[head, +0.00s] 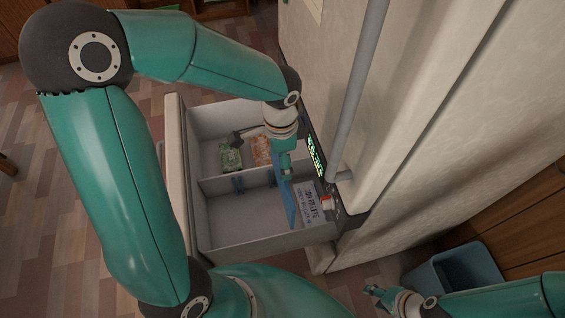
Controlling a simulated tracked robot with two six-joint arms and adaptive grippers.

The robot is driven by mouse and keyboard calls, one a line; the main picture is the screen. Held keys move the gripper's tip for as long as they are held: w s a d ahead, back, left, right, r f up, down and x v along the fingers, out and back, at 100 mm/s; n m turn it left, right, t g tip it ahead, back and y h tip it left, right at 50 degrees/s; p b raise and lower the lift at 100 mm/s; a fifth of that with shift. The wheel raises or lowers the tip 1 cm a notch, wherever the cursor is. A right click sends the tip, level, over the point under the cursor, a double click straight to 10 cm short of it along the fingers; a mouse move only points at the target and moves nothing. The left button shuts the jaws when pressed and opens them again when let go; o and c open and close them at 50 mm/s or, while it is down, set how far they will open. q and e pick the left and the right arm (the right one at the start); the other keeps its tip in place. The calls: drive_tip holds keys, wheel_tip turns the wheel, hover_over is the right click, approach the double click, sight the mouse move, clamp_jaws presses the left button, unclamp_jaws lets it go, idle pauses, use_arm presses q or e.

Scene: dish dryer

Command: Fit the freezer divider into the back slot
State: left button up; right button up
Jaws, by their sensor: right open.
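A thin blue panel, which looks like the freezer divider (285,205), stands tilted inside the open freezer drawer (205,245), toward its right side. My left arm reaches over the drawer, and my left gripper (285,172) points down at the panel's upper end. Its fingertips are too small and overlapped to tell whether they grip the panel. A pale cross wall (212,187) with small dark blue clips (239,184) spans the drawer. The back slot cannot be made out clearly. My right gripper (376,292) is open and empty at the lower right, outside the drawer.
A green pack (230,156) and an orange pack (262,151) lie in the drawer's far compartment. A labelled grey-white pack (310,203) lies at its right. The freezer door with a long handle (358,90) rises at right. A blue bin (453,272) stands below right.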

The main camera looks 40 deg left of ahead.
use_arm(q)
drive_tip(key=shift+f, duration=0.75)
use_arm(e)
drive_tip(key=shift+f, duration=0.45)
use_arm(q)
drive_tip(key=shift+s, duration=0.1)
use_arm(e)
drive_tip(key=shift+f, duration=0.1)
use_arm(q)
drive_tip(key=shift+f+b, duration=2.65)
drive_tip(key=shift+f, duration=0.25)
use_arm(e)
drive_tip(key=shift+a+f, duration=0.1)
drive_tip(key=shift+f, duration=2.4)
use_arm(q)
drive_tip(key=shift+f, duration=0.1)
use_arm(e)
drive_tip(key=shift+f, duration=0.15)
use_arm(q)
drive_tip(key=shift+f, duration=0.1)
